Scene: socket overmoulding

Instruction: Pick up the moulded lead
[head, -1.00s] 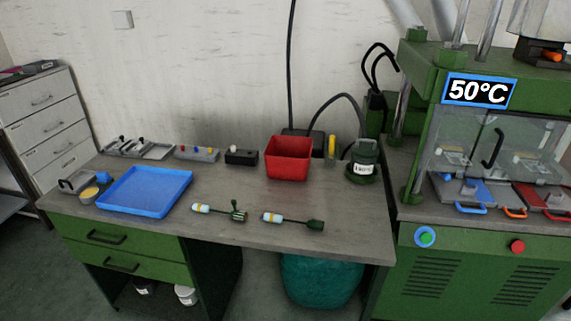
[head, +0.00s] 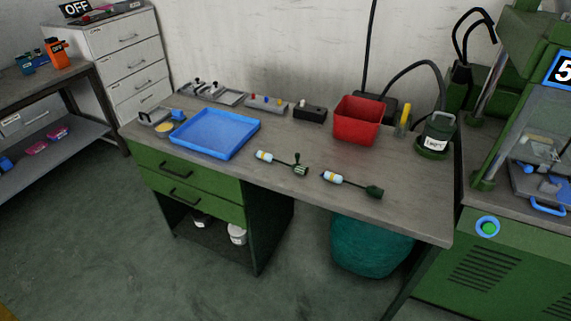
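Two leads lie on the grey workbench (head: 400,205), apart from each other near its front edge. The left lead (head: 283,162) has a pale blue and yellow sleeve at its left end and a green moulded piece with an upright stub at its right end. The right lead (head: 352,184) has a similar sleeve and a plain dark green block at its right end. I cannot tell for sure which one the task means. Neither of my grippers shows in the head view.
A blue tray (head: 252,128) sits left of the leads. A red bin (head: 357,121) and a dark green pot (head: 438,131) stand behind them. The green press (head: 510,255) is at right. Open floor (head: 130,240) lies in front.

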